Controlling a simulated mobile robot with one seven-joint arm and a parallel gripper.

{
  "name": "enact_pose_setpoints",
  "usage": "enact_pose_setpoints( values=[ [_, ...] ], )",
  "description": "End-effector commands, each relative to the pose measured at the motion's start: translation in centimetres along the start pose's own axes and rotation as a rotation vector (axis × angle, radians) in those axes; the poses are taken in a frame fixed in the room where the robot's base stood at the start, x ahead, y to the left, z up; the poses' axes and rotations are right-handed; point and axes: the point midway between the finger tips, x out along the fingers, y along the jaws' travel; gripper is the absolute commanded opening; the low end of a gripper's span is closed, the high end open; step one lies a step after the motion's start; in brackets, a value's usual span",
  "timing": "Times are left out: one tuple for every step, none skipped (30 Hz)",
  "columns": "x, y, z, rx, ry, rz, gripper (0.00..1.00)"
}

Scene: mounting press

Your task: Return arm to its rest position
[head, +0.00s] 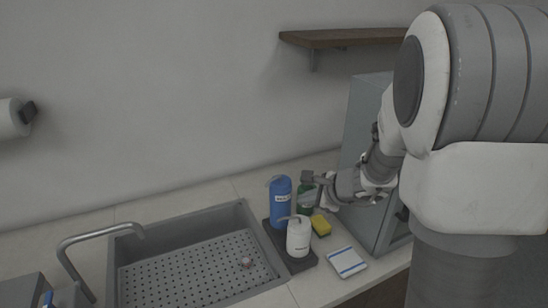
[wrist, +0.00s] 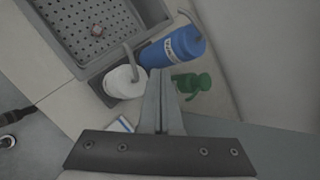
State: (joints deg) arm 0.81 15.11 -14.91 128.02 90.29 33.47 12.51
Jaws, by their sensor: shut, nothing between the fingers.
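My arm reaches in from the right in the head view, bent down over the counter. My gripper (head: 321,183) is shut and empty, above the counter by the bottles. In the wrist view my gripper's closed fingers (wrist: 160,76) point toward the gap between the blue bottle (wrist: 174,48) and the green bottle (wrist: 192,84). I cannot tell whether the fingers touch either bottle. The green bottle (head: 306,190) is partly hidden behind my gripper in the head view.
A grey cabinet (head: 365,125) stands close beside my arm, under a wooden shelf (head: 340,38). A white pump bottle (head: 298,238), yellow sponge (head: 320,225) and blue-striped white cloth (head: 346,262) are near the sink (head: 130,255). A tall tap (head: 95,236) rises at the sink's left.

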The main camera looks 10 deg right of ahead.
Motion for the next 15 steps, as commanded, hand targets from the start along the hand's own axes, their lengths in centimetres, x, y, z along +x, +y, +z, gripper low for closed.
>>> enact_pose_setpoints(
  values=[
    [-0.2, 0.0, 0.3, -0.013, -0.005, 0.002, 0.00],
    [-0.4, 0.1, 0.6, -0.027, -0.010, 0.004, 0.00],
    [-0.8, 0.2, 1.2, -0.057, -0.019, 0.009, 0.00],
    [-1.3, 0.3, 1.7, -0.087, -0.029, 0.013, 0.00],
    [-1.8, 0.5, 2.4, -0.123, -0.040, 0.020, 0.00],
    [-2.6, 0.9, 3.4, -0.183, -0.057, 0.031, 0.00],
    [-3.4, 1.2, 4.2, -0.236, -0.070, 0.040, 0.00],
    [-4.2, 1.6, 5.0, -0.292, -0.083, 0.049, 0.00],
    [-5.2, 2.3, 6.1, -0.374, -0.100, 0.064, 0.00],
    [-6.1, 2.8, 6.8, -0.437, -0.109, 0.075, 0.00],
    [-6.9, 3.3, 7.5, -0.498, -0.119, 0.086, 0.00],
    [-8.1, 4.1, 8.2, -0.582, -0.130, 0.101, 0.00],
    [-8.9, 4.7, 8.7, -0.645, -0.134, 0.113, 0.00],
    [-9.7, 5.3, 9.1, -0.707, -0.138, 0.124, 0.00],
    [-10.8, 6.2, 9.6, -0.790, -0.142, 0.141, 0.00]
  ],
)
